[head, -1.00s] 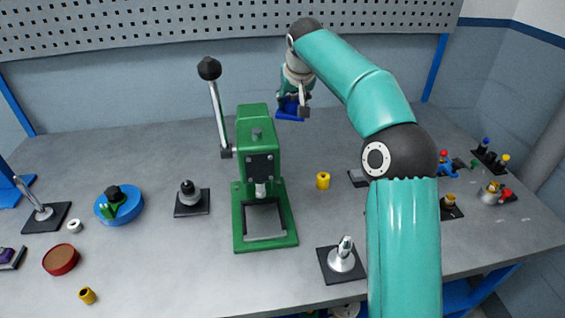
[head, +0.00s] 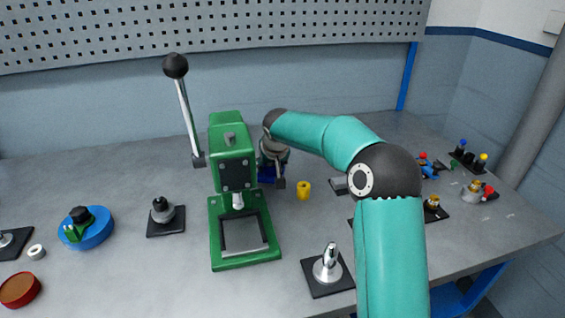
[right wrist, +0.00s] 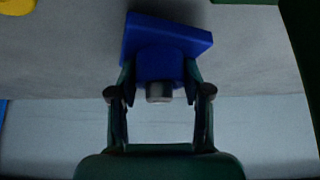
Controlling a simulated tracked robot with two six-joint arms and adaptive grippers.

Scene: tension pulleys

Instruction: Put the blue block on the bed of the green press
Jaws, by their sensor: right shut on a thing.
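The green press (head: 231,150) stands mid-table with its black-knobbed lever raised to the left. Its bed (head: 243,234), a flat grey plate in a green frame at the base, is empty. My right gripper (head: 274,174) is behind and to the right of the press column. It is shut on the blue block (head: 266,176), which is partly hidden in the head view. In the right wrist view the blue block (right wrist: 165,38) sits between the fingertips (right wrist: 158,80), its wide flat part outward. My left gripper is out of view.
A yellow cylinder (head: 304,190) stands just right of the block. A metal cone on a black plate (head: 328,270) is right of the press front. A knobbed fixture (head: 163,215) and a blue disc (head: 86,229) lie left. A perforated panel (head: 230,30) is behind.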

